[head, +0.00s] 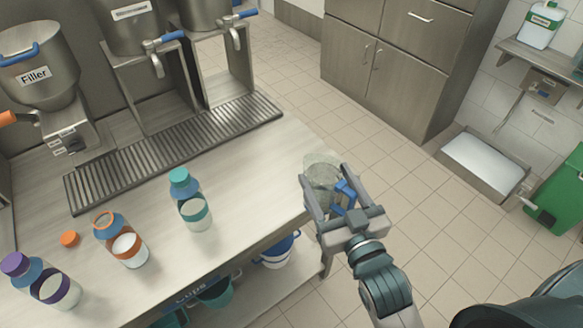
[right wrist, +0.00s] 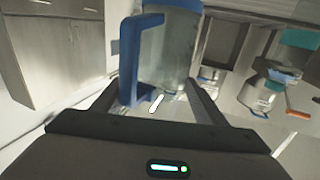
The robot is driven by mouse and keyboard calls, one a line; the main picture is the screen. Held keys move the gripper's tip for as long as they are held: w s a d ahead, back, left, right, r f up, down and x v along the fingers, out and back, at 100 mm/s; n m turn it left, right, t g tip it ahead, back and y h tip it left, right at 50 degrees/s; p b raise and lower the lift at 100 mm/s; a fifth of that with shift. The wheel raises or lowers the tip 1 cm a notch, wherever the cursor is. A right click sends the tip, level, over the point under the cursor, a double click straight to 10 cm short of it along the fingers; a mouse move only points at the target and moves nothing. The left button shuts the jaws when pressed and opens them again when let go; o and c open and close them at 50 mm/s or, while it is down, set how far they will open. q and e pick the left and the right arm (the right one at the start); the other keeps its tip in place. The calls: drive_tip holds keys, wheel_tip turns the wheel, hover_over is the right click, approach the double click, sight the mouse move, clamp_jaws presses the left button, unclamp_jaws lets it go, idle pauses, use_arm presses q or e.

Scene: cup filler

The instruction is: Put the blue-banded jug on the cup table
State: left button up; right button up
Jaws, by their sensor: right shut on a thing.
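A clear jug (head: 320,168) with a blue handle is in my right gripper (head: 328,186), at the right end of the counter in the head view. The gripper's two fingers are shut around it. The right wrist view shows the jug's clear body (right wrist: 172,60) between the fingers, with blue at its top edge and the blue handle (right wrist: 133,62) on the left. The jug overlaps the counter's corner in the head view; I cannot tell whether its base touches the top. I cannot pick out the cup table for certain. My left gripper is not in view.
The counter (head: 262,180) holds bottles with purple (head: 45,283), orange (head: 122,242) and teal (head: 190,200) bands, and a loose orange cap (head: 69,239). A drip grate (head: 170,150) and fillers (head: 45,75) stand behind. A "Cups" label and buckets show below.

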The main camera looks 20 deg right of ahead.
sight(324, 156)
drive_tip(key=w+r+n+y, duration=0.1)
drive_tip(key=w, duration=0.1)
drive_tip(key=w+d+r+n+y+b, duration=0.1)
drive_tip(key=w+y, duration=0.1)
drive_tip(key=w+r+y+b, duration=0.1)
drive_tip(key=w, duration=0.1)
drive_tip(key=shift+d+r+n+g, duration=0.15)
drive_tip(key=shift+r+n+g, duration=0.15)
drive_tip(key=shift+r+n, duration=0.1)
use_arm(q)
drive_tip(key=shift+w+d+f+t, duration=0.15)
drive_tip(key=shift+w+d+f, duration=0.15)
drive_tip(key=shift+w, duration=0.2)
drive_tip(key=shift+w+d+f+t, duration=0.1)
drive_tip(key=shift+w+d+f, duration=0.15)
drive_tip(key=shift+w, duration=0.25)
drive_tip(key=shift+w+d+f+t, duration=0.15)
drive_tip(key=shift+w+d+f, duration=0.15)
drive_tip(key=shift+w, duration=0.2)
use_arm(e)
drive_tip(key=shift+w+d+r+n+y, duration=0.15)
drive_tip(key=shift+w+r+n+y, duration=0.2)
drive_tip(key=shift+r+y, duration=0.15)
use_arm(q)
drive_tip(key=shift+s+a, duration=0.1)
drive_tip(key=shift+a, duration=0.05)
use_arm(e)
drive_tip(key=shift+w, duration=0.1)
